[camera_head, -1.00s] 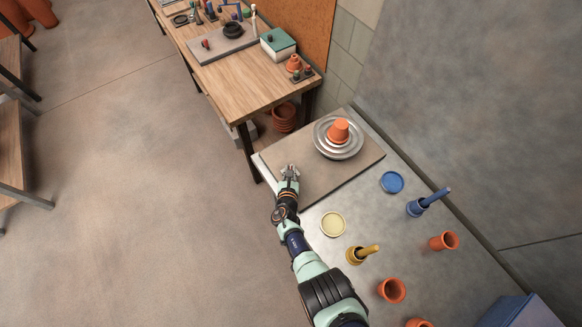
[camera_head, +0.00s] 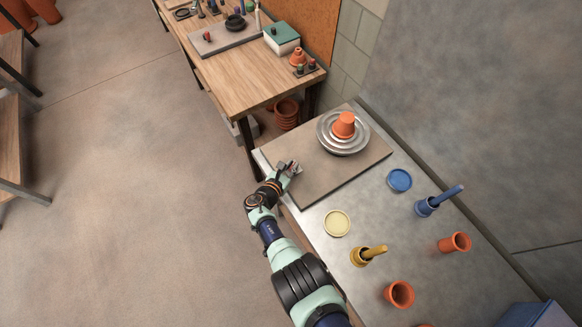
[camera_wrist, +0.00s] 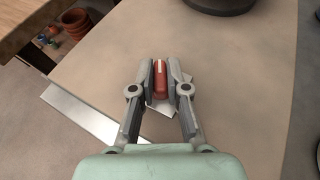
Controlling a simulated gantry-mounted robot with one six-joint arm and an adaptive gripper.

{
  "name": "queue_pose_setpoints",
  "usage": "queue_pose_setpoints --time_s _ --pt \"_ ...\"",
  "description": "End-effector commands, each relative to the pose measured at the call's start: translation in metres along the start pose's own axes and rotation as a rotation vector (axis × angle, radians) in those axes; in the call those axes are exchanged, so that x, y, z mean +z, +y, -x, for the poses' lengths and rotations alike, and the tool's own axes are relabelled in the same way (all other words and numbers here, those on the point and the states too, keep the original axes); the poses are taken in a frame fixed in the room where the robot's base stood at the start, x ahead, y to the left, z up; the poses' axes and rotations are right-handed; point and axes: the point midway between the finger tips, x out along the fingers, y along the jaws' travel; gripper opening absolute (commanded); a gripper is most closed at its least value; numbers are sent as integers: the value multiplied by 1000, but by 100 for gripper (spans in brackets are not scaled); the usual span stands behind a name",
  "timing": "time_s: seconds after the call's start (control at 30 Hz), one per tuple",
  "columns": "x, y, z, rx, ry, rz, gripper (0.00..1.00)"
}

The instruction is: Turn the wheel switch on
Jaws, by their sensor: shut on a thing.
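The wheel switch is a small red piece with a pale stripe (camera_wrist: 160,82) on a light metal plate, near the left edge of the brown board. My gripper (camera_wrist: 162,74) is shut on it, with one finger on each side of the red piece. In the head view my gripper (camera_head: 291,167) is at the board's left edge, and a bit of red shows between its fingers. The potter's wheel (camera_head: 324,143) is a round grey disc farther back on the board, with an upturned orange pot (camera_head: 344,123) on it.
On the grey table (camera_head: 312,217) stand a cream dish (camera_head: 337,223), a blue dish (camera_head: 400,180), a yellow holder (camera_head: 359,257), a blue holder (camera_head: 424,208) and orange pots (camera_head: 399,293). A wooden table (camera_head: 246,88) holds pottery things behind. The board between gripper and wheel is clear.

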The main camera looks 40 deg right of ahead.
Motion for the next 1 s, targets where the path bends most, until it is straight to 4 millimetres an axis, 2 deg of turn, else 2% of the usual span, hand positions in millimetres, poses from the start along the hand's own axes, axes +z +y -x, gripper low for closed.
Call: queue_pose_setpoints --time_s 0.2,0.23,0.37,0.77,1.0 --pt "0 0 0 0 1 -1 0" --pt "-1 0 0 0 1 -1 19" --pt "-1 0 0 0 1 -1 40" --pt "-1 0 4 1 -1 -1 40" --pt "-2 0 29 3 -1 -2 40"
